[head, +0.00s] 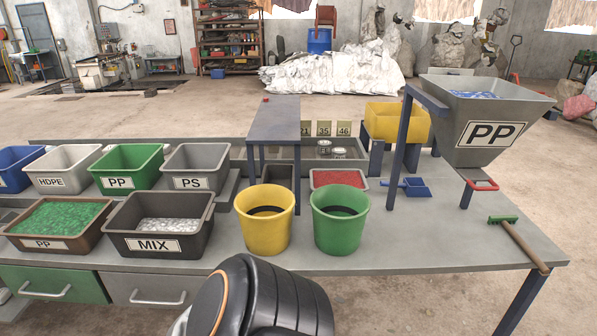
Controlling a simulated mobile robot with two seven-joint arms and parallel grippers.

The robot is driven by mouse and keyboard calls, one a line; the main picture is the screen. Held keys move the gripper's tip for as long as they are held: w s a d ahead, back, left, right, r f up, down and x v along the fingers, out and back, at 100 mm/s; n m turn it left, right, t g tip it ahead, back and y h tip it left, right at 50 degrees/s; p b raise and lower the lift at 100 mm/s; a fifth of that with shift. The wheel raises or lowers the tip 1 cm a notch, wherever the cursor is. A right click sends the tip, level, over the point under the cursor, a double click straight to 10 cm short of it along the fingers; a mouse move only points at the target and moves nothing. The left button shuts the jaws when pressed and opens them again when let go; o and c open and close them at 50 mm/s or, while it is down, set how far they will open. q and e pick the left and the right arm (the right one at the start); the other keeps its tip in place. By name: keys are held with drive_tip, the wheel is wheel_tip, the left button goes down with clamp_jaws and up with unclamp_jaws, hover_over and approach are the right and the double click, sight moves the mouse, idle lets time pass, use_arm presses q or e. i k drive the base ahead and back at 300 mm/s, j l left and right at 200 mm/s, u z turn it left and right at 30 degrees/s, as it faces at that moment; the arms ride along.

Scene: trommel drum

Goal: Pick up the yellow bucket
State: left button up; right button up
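The yellow bucket (263,232) stands upright on the grey workbench, near its front edge at the middle of the head view. A dark curved band shows inside its mouth; I cannot tell what it is. A green bucket (339,232) of similar shape stands close to its right, with a narrow gap between them. Neither of my grippers is in view. A black, rounded part of my own body shows at the bottom centre, in front of the bench and below the yellow bucket in the picture.
A dark MIX bin (157,243) stands left of the yellow bucket. A small grey raised table (274,122) stands behind it. A PP hopper (487,130), blue scoop (414,187) and green-headed brush (518,243) are to the right. The bench (430,240) is clear right of the green bucket.

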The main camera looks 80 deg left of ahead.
sight(265, 211)
drive_tip(key=u, duration=2.55)
